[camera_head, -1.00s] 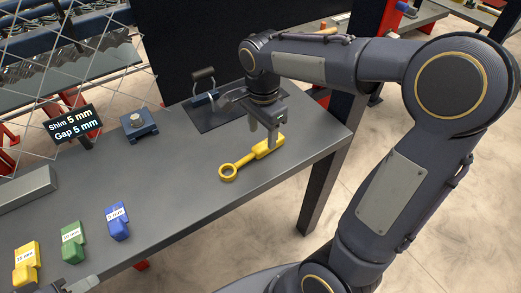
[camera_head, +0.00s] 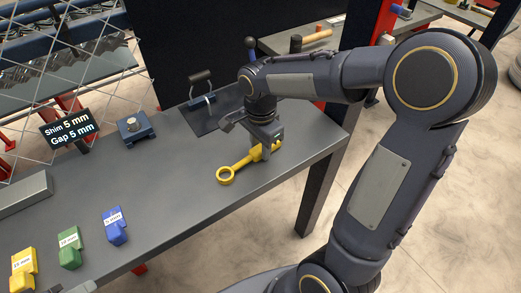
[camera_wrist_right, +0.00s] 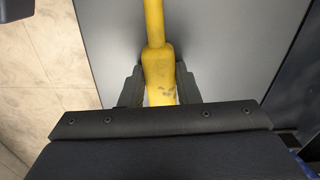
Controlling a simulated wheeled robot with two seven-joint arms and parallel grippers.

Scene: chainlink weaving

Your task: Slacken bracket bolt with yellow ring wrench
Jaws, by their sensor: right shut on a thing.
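The yellow ring wrench (camera_head: 238,166) lies along the grey table, its ring end pointing to the lower left. My right gripper (camera_head: 265,152) is shut on the wrench's thick handle end, close to the tabletop. In the right wrist view the yellow handle (camera_wrist_right: 160,75) runs up between the two dark fingers, which press on both sides of it. The bracket (camera_head: 136,130), a dark blue block with a pale bolt (camera_head: 132,124) on top, stands farther back to the left, apart from the wrench. A small grey part at the bottom edge seems to be my left gripper (camera_head: 82,287), mostly cut off.
A sign (camera_head: 70,129) reads "Shim 5 mm, Gap 5 mm". Yellow (camera_head: 24,268), green (camera_head: 69,249) and blue (camera_head: 116,228) labelled blocks stand at the front left. A grey bar (camera_head: 24,194) lies behind them. A dark mat (camera_head: 205,122) with a handled tool is behind the gripper. Tabletop between wrench and bracket is clear.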

